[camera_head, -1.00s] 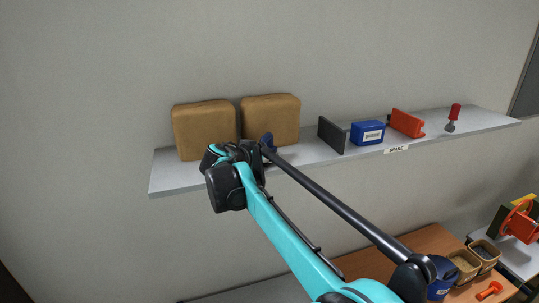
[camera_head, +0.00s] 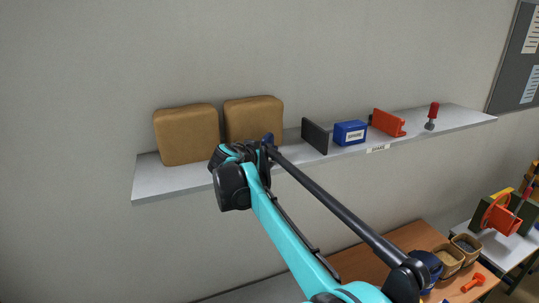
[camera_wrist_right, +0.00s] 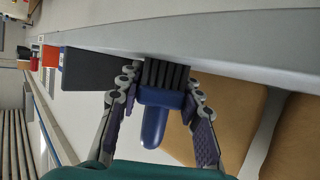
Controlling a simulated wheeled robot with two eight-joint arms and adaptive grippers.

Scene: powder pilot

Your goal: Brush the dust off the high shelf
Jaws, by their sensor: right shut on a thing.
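The high shelf (camera_head: 165,180) is a pale grey board on the wall. My right gripper (camera_wrist_right: 160,94) is shut on a brush (camera_wrist_right: 153,127) with a blue handle and dark bristles. In the head view the right gripper (camera_head: 264,153) is over the shelf, in front of the right tan box, and mostly hides the brush. In the right wrist view the bristles face the shelf (camera_wrist_right: 240,65). I cannot tell whether they touch it. No dust can be made out. My left gripper is not in view.
Two tan boxes (camera_head: 186,135) (camera_head: 253,118) stand on the shelf's left part. A dark panel (camera_head: 315,136), blue box (camera_head: 350,133), orange bracket (camera_head: 388,123) and red-handled tool (camera_head: 433,115) stand further right. A brown table (camera_head: 365,262) with bins is below.

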